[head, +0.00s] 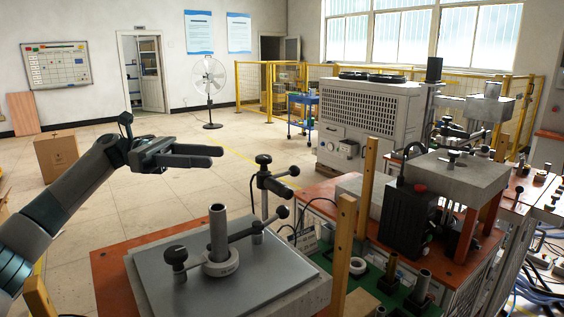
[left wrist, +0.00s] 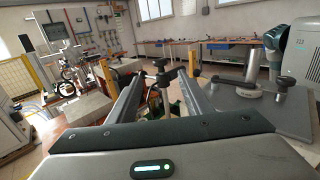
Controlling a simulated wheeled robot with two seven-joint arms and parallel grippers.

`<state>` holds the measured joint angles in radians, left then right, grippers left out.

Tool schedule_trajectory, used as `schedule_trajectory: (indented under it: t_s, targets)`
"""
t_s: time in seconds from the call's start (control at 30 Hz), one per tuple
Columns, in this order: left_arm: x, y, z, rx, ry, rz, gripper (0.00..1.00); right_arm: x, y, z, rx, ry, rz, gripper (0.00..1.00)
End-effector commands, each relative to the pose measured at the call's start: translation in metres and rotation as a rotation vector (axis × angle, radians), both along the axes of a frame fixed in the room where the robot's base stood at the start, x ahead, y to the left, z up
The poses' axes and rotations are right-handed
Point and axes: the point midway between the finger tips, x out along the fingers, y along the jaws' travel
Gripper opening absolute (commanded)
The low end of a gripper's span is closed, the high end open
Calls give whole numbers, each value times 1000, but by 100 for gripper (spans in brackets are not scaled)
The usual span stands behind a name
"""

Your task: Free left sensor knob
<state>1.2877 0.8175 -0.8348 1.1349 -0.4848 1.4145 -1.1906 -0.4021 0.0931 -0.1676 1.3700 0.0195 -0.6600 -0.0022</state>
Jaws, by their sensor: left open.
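My left gripper (head: 213,156) is open and empty, in the air left of a black sensor stand (head: 264,189). The stand carries several black knobs, with one on top (head: 263,159) and one on a side arm (head: 294,170). In the left wrist view my left gripper (left wrist: 160,85) has its two fingers spread, and black knobs (left wrist: 158,63) show beyond and between them. The gripper is apart from the knobs. I cannot tell for sure which knob is the left sensor knob. My right gripper is not in view.
A grey plate (head: 150,285) on an orange table carries a metal post (head: 218,230) in a white ring, with black knobs on rods. Wooden posts (head: 343,250) stand to the right. A black box unit (head: 405,215) is further right. Open floor lies behind the gripper.

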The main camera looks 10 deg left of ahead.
Motion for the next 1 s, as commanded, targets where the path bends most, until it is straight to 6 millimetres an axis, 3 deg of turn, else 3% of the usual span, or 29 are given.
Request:
schedule_trajectory:
  t_s: [0.37, 1.0]
  targets:
    - [-1, -35, 1, 1, 0, -4, 46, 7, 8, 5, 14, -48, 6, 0]
    - [0, -146, 2, 0, 0, -3, 46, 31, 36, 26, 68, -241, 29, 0]
